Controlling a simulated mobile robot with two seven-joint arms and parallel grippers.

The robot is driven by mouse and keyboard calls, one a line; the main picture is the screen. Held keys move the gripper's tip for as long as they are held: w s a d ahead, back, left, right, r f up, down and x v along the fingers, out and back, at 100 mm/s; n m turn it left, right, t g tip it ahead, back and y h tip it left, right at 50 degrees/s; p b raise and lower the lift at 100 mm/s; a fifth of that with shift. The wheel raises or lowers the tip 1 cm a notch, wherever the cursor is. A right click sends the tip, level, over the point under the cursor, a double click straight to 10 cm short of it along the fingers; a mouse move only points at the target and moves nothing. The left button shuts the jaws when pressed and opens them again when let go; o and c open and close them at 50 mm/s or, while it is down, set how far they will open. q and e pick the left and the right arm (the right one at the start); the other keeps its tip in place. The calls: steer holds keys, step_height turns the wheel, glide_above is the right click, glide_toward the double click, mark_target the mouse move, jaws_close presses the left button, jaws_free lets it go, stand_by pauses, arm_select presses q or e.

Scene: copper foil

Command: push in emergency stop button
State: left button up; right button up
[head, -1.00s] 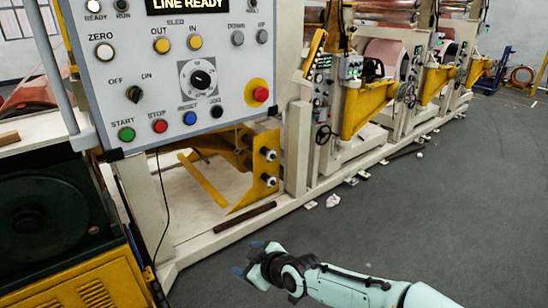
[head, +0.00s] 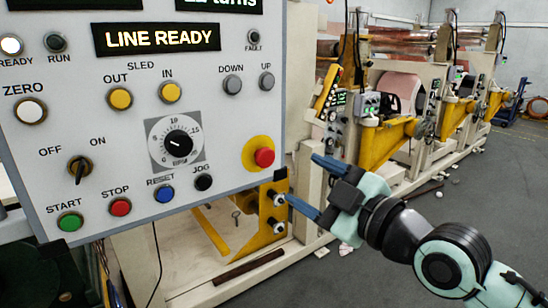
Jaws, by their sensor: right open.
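The emergency stop button (head: 264,157) is a red mushroom knob on a yellow round plate, at the lower right of the grey control panel (head: 225,120) in the head view. My right gripper (head: 300,180) is just right of and below the button, beyond the panel's right edge in the picture. Its two blue fingers are spread apart, empty, and point left toward the panel. A gap shows between the fingertips and the button. How far the fingers are from the panel in depth is hard to tell. My left gripper is not in view.
A yellow bracket (head: 268,215) stands below the panel. Machine frames run along the right; grey floor (head: 400,235) is open there.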

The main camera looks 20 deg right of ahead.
mark_target(267, 159)
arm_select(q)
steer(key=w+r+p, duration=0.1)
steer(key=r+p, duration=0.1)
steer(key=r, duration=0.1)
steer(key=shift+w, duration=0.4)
arm_select(e)
steer(key=x, duration=1)
steer(key=shift+w, duration=0.3)
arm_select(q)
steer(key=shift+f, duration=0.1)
arm_select(e)
jaws_close()
steer(key=shift+w+f+b, duration=0.15)
steer(key=shift+w+b, duration=0.05)
steer(key=shift+b, duration=0.25)
steer(key=shift+w+a, duration=0.2)
steer(key=shift+w, duration=0.1)
steer(key=shift+c, duration=0.3)
jaws_free()
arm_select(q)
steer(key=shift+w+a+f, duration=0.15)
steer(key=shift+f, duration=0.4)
arm_select(e)
steer(key=shift+o, duration=0.3)
